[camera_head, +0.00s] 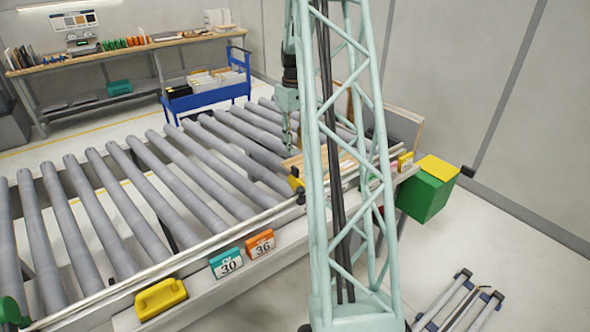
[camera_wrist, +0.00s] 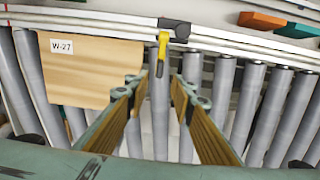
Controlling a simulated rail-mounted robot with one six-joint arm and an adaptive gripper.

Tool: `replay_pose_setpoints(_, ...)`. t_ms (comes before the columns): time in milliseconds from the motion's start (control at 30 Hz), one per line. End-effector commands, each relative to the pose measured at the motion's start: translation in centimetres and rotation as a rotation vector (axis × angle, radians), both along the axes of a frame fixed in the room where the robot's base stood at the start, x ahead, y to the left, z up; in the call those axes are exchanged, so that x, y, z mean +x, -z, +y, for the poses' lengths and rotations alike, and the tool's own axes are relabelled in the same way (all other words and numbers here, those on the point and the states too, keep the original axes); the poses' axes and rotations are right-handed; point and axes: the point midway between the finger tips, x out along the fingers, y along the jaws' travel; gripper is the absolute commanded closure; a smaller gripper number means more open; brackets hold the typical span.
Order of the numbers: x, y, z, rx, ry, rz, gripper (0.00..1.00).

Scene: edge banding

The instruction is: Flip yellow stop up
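The yellow stop (camera_wrist: 162,50) is a small lever on a black bracket (camera_wrist: 174,27) at the conveyor's side rail. In the wrist view it extends from the rail over the rollers, just right of a wooden panel labelled W-27 (camera_wrist: 95,75). In the head view the stop (camera_head: 296,183) is a small yellow piece at the rail, beside my mast. My gripper (camera_wrist: 160,86) is open and empty, its two fingers spread with the stop in line with the gap, beyond the fingertips. In the head view the mast partly hides my arm, and its fingertips are unclear.
Grey rollers (camera_head: 130,208) fill the conveyor. Tags 30 (camera_head: 226,263) and 36 (camera_head: 260,244) and a yellow item (camera_head: 160,298) sit along the near rail. A green box with a yellow top (camera_head: 425,195) is at the conveyor's right end. A blue cart (camera_head: 208,90) stands behind.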

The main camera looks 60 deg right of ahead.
Motion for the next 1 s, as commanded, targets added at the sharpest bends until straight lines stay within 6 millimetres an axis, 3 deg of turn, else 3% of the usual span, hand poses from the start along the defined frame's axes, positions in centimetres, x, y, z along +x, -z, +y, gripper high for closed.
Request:
replay_pose_setpoints(700,-0.1,9.1,0.1,0.002,0.000,0.002,0.77)
replay_pose_setpoints(1000,0.0,11.1,0.0,0.000,0.000,0.000,0.77)
